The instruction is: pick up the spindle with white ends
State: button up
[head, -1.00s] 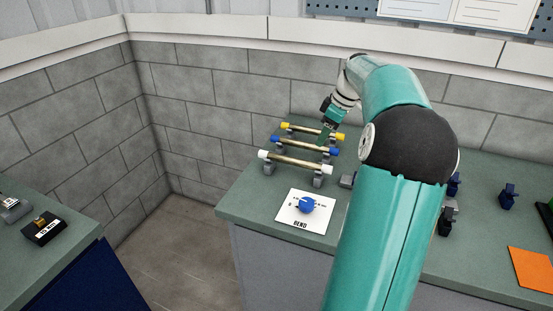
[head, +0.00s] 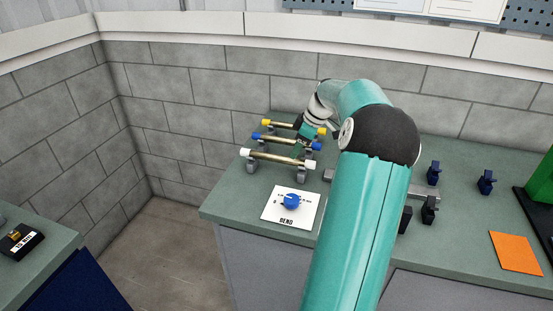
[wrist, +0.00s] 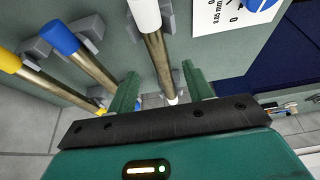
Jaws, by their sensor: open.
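The spindle with white ends (head: 278,159) lies on grey supports, nearest the bench's front of three parallel spindles. In the wrist view, its metal shaft (wrist: 158,58) runs between the two green fingers of my gripper (wrist: 160,70). The fingers are apart, one on each side of the shaft, and not closed on it. I cannot tell how far above the shaft they are. In the head view my gripper (head: 299,148) is over the right half of this spindle, and my arm hides part of the bench.
The blue-ended spindle (head: 286,142) and yellow-ended spindle (head: 293,128) lie behind, close by. A white card with a blue knob (head: 291,202) is in front. Dark blue clamps (head: 486,182) and an orange sheet (head: 516,253) are to the right. A wall stands behind.

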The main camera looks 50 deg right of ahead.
aim_at(277, 158)
jog(key=x, duration=0.5)
jog(key=shift+w, duration=0.1)
grip_shut()
dwell(1.2)
jog(key=shift+r, duration=0.15)
